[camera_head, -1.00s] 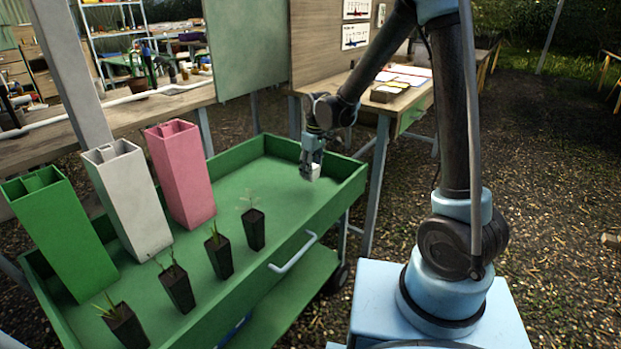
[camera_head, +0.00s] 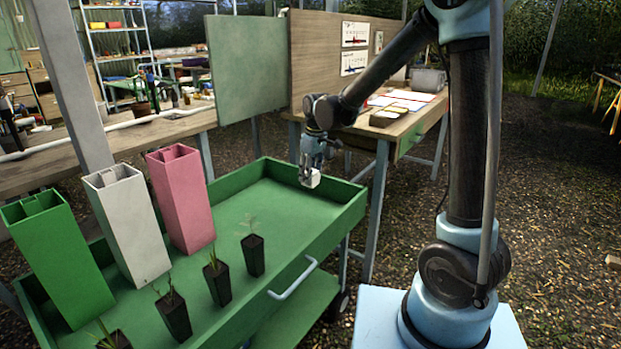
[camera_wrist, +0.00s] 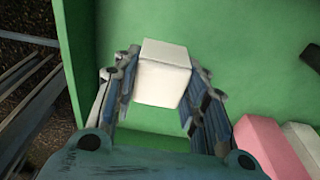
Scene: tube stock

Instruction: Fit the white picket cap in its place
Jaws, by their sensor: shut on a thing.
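The white picket cap (camera_head: 310,178) is a small white block. In the wrist view the cap (camera_wrist: 163,73) sits between the two fingers of my gripper (camera_wrist: 160,90), which is shut on it. In the head view my gripper (camera_head: 311,170) holds the cap above the far right part of the green cart tray (camera_head: 335,215). Three tall square tubes stand at the left of the tray: green (camera_head: 58,262), white (camera_head: 130,225) and pink (camera_head: 183,200). Their tops look open, with inner dividers. My gripper is well to the right of them.
Several black pots with seedlings (camera_head: 253,254) stand in a row along the tray's near side. A green panel (camera_head: 247,68) and a wooden bench (camera_head: 365,130) with papers lie behind. The tray's right part is bare.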

